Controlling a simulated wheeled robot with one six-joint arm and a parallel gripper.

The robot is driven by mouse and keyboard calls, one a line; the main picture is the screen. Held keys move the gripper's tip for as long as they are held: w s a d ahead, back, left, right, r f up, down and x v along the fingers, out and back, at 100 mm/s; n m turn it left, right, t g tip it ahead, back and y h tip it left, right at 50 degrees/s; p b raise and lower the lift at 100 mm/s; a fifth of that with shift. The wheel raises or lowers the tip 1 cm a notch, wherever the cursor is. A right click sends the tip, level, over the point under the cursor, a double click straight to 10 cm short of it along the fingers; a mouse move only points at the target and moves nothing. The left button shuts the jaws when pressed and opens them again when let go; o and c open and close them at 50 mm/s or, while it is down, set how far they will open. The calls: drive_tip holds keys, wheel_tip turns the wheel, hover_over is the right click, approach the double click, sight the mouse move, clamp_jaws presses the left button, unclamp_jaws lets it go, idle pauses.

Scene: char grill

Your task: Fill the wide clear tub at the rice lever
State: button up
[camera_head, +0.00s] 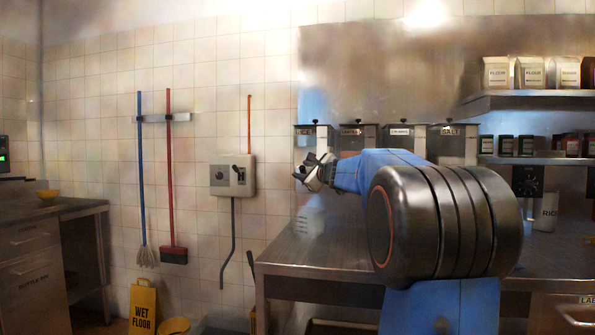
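My gripper (303,168) is at the left end of my blue arm, in front of the steel back panel and above the counter. It is small, and I cannot tell whether its fingers are open or shut. A faint clear container (309,224), possibly the wide tub, stands on the counter's left part, below my gripper and apart from it. Several labelled dispensers (314,143) stand in a row along the back; their labels are too small to read surely. A white container (547,213) at the right has a partly hidden label that seems to start with "RIC". I cannot make out a rice lever.
The steel counter (325,253) has bare room at its front left. My dark arm joint hides its middle. Shelves (535,97) with flour bags (497,74) and jars are at right. A yellow wet floor sign (143,308), a broom (172,252) and a mop (145,255) are at left.

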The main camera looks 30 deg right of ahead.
drive_tip(key=shift+w+d, duration=0.15)
drive_tip(key=shift+w, duration=1.05)
drive_tip(key=shift+w+d, duration=0.1)
drive_tip(key=shift+w, duration=1.05)
drive_tip(key=shift+c, duration=0.6)
clamp_jaws()
